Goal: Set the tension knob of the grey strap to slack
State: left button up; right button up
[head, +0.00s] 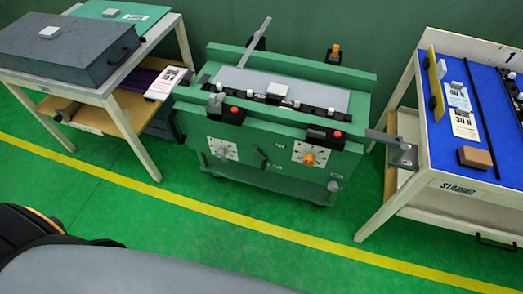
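A green machine bench (262,181) stands in the middle of the head view. Its front has a white dial plate with a grey knob (221,151) on the left and another with an orange knob (309,157) on the right. A smaller grey knob (333,186) sits low on the right of the front. The dial markings are too small to read, so the knob settings cannot be told. No strap can be clearly made out. Neither of my grippers is in view.
A table with a dark grey case (65,52) stands left. A blue-topped table (455,165) stands right; a grey bar (385,137) spans the gap towards it. A yellow floor line (200,205) crosses in front of the bench. The green floor there is clear.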

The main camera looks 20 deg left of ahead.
aim_at(221, 153)
jog(key=u, duration=1)
